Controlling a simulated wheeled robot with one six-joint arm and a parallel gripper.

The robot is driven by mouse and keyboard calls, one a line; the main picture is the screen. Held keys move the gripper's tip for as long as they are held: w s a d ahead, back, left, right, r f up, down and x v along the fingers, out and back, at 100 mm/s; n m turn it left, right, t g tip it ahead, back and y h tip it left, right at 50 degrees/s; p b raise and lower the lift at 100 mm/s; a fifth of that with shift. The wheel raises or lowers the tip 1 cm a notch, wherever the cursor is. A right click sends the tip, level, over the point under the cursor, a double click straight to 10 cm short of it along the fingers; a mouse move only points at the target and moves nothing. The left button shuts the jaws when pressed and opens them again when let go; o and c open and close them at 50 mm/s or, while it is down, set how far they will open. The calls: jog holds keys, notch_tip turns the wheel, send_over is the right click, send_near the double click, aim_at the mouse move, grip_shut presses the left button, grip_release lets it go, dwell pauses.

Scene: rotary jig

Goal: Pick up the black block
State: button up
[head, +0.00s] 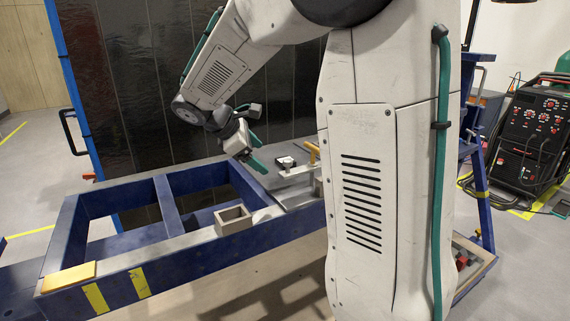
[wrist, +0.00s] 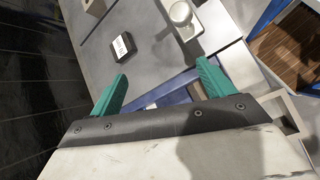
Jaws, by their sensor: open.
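The black block (wrist: 123,47) lies on the grey metal plate (wrist: 150,50) in the wrist view, ahead of my gripper (wrist: 162,72) and towards its left finger. A pale label shows on its top. The block is apart from both fingers.
A white fixture with a round top (wrist: 180,12) stands close right of the block. A yellow handle (head: 312,150) rises behind it. A square hollow tan piece (head: 233,220) sits on the blue frame (head: 165,205), which has open bays. A dark panel (head: 140,80) stands behind.

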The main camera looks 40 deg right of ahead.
aim_at(282, 160)
jog(key=w+d+f+n+h, duration=0.1)
jog(key=w+d, duration=0.1)
jog(key=w+d+f+n+g+h, duration=0.1)
jog(key=w+d+f+n, duration=0.1)
jog(key=w, duration=0.1)
jog(key=w+d+f+n+g+h, duration=0.1)
jog(key=w+d, duration=0.1)
jog(key=d, duration=0.1)
jog(key=shift+w+f+h, duration=0.3)
jog(key=shift+w+f, duration=0.05)
jog(key=shift+w, duration=0.05)
jog(key=shift+w+d+f+n, duration=0.1)
jog(key=shift+d+f+n, duration=0.1)
jog(key=shift+n, duration=0.1)
jog(key=x, duration=0.7)
jog(key=shift+d, duration=0.2)
jog(key=c, duration=1.4)
